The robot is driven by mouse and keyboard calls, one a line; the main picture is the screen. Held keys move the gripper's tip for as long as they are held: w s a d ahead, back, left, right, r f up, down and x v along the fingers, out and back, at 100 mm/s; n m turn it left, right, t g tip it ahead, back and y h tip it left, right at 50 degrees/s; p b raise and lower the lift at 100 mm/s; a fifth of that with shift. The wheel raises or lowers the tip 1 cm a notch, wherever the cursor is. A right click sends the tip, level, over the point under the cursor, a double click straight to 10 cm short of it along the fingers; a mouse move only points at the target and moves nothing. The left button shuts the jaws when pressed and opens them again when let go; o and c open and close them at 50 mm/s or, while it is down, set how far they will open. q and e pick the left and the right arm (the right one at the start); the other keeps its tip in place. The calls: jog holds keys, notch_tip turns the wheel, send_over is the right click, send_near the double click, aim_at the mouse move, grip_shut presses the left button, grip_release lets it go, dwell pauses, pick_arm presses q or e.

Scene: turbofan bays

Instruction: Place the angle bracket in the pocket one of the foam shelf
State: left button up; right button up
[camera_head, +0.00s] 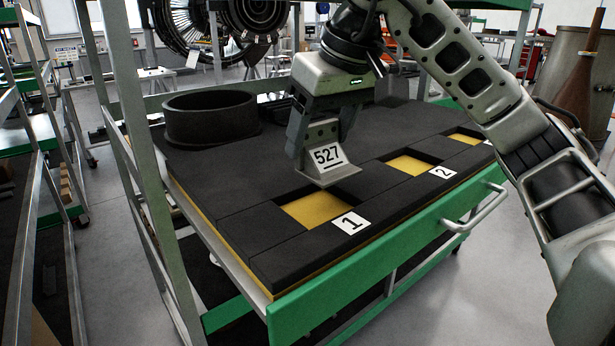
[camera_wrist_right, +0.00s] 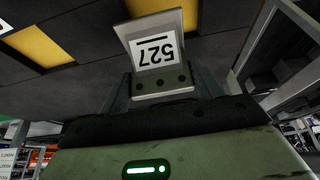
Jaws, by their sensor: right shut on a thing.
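The angle bracket (camera_head: 325,170) is grey metal with a white label reading 527. My right gripper (camera_head: 322,142) is shut on it from above. The bracket is at the back right edge of pocket one (camera_head: 318,207), a yellow-floored square recess beside the label 1. I cannot tell whether its lower end touches the foam. In the right wrist view the bracket (camera_wrist_right: 168,82) stands out between the fingers (camera_wrist_right: 160,88). The foam shelf (camera_head: 220,190) is black, on a green-fronted trolley. My left gripper is out of view.
Pocket two (camera_head: 408,165), beside the label 2, and a further pocket (camera_head: 465,139) show bare yellow floors. A black ring (camera_head: 211,116) stands at the back left of the foam. A metal post (camera_head: 150,170) rises at the left, and a handle (camera_head: 478,210) juts from the front.

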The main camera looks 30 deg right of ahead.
aim_at(313, 152)
jog(key=shift+w+a+f, duration=0.1)
jog(key=shift+a+f, duration=0.6)
jog(key=shift+f, duration=0.05)
jog(key=shift+a+f, duration=0.15)
jog(key=shift+f, duration=0.8)
jog(key=shift+a+f, duration=0.15)
jog(key=shift+f, duration=0.8)
jog(key=o, duration=1.1)
jog(key=shift+f, duration=0.1)
jog(key=shift+r, duration=0.25)
jog(key=p+v, duration=0.2)
jog(key=v, duration=0.9)
jog(key=shift+r, duration=0.3)
